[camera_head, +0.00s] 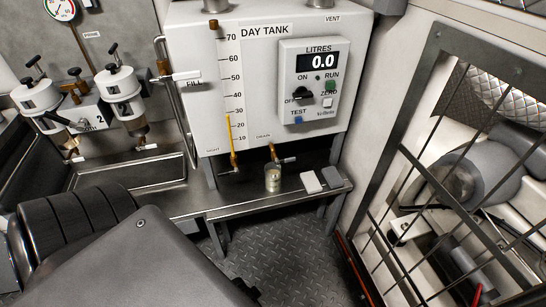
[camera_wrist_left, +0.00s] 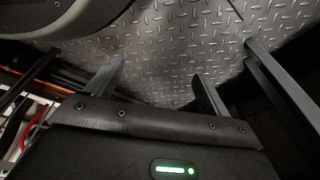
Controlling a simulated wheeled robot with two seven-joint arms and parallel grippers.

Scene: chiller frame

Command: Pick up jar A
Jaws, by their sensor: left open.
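A small clear glass jar (camera_head: 272,178) with pale contents stands upright on the metal shelf (camera_head: 240,208) under the day tank, below the drain tap. I cannot read a letter on it, so I cannot tell if it is jar A. My left gripper (camera_wrist_left: 158,80) shows in the left wrist view with its two fingers spread apart and nothing between them. It is over the patterned floor plate, and the jar is not in that view. My right gripper is in neither view.
A white pad (camera_head: 311,182) and a grey pad (camera_head: 332,177) lie right of the jar. The day tank (camera_head: 210,100) with its litres box (camera_head: 310,80) overhangs the shelf. A barred guard (camera_head: 440,170) stands at the right. The tread-plate floor (camera_head: 300,260) is open.

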